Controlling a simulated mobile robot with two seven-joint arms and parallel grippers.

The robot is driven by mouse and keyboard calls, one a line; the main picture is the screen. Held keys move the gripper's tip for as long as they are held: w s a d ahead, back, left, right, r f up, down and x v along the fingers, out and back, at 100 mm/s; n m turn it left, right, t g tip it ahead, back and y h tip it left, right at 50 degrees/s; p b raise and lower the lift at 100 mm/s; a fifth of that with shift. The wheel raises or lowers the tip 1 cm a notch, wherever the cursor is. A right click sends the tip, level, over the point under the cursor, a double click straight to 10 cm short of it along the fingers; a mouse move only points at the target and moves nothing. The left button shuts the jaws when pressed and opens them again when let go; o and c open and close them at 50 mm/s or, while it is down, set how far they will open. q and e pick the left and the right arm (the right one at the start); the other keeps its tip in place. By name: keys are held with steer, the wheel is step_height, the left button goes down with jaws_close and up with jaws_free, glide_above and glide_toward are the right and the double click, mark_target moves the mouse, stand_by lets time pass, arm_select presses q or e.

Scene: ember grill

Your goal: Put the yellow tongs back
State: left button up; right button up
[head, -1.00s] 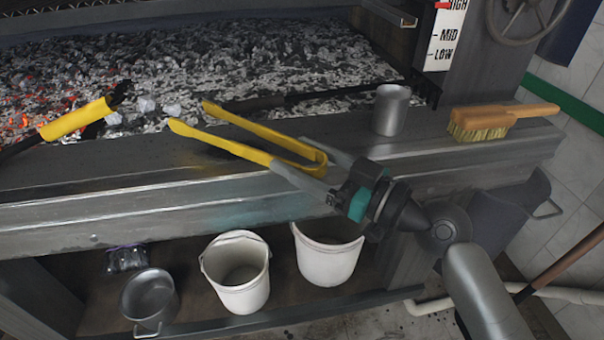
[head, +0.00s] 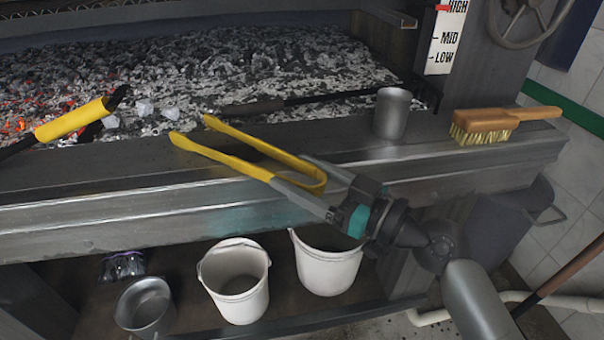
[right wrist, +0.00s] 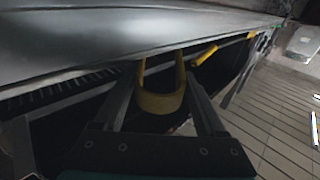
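The yellow tongs (head: 250,152) are held over the front ledge of the grill, with their two tips (head: 178,138) pointing left toward the coals. My right gripper (head: 312,187) has its grey fingers on either side of the tongs' bent end, against the outer sides. In the right wrist view the yellow loop (right wrist: 160,103) sits between the two fingers. Whether the tongs touch the ledge is hard to tell.
A metal cup (head: 391,114) and a wooden brush (head: 500,121) stand on the ledge (head: 100,168) to the right. White buckets (head: 235,283) and a metal pot (head: 145,307) are below.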

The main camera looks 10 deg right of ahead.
steer(key=o, duration=0.4)
steer(key=shift+r, duration=0.1)
